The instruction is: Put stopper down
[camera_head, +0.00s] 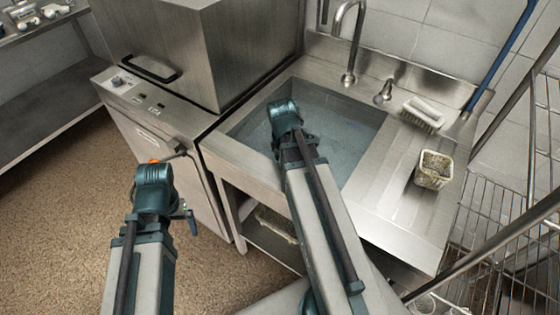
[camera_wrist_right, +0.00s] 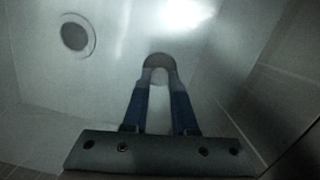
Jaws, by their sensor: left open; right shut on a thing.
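The stopper (camera_wrist_right: 158,62) is a dark round piece in the right wrist view. My right gripper (camera_wrist_right: 157,82) is shut on its near edge. The drain (camera_wrist_right: 76,36) is a dark circle with a pale ring, up and left of the stopper and apart from it. In the head view my right arm reaches over the sink basin (camera_head: 350,115), which looks filled with bluish water. The arm hides the right fingers and the stopper there. My left gripper (camera_head: 188,215) is open and empty, low in front of the dishwasher and away from the sink.
The faucet (camera_head: 350,45) rises behind the basin. A scrub brush (camera_head: 424,114) and a small container (camera_head: 434,170) stand on the drainboard (camera_head: 395,190) at right. The boxy steel dishwasher (camera_head: 215,50) stands left of the sink. A wire rack (camera_head: 500,215) is at far right.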

